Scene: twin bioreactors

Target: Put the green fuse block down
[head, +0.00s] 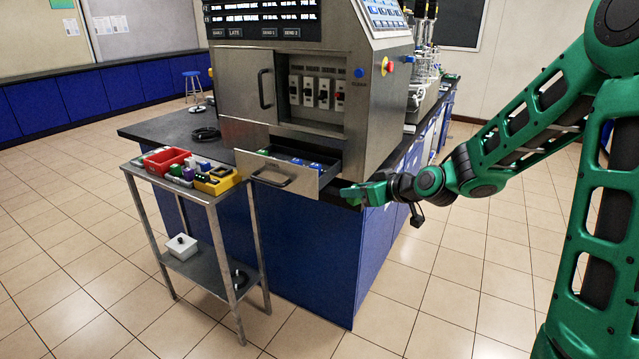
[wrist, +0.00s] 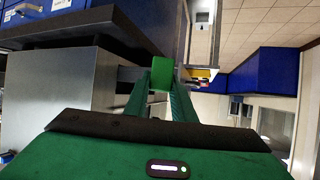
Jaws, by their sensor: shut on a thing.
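My gripper (head: 352,194) is shut on the green fuse block (wrist: 162,72). In the wrist view the block is a small bright green piece between the fingertips. In the head view it cannot be told apart from my green fingers. The gripper is level, just right of the open drawer (head: 283,176) under the steel cabinet, near the bench's edge. The drawer holds several blue pieces (head: 300,162) and a green piece (head: 263,152) at its left end; its near floor is hidden by the drawer front.
A steel trolley (head: 215,190) at the left carries a red bin (head: 167,160), a yellow bin (head: 218,182) and loose blocks. The cabinet's door (head: 252,90) stands open beside several breaker switches (head: 323,92). A black cable coil (head: 203,134) lies on the bench. The floor at right is clear.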

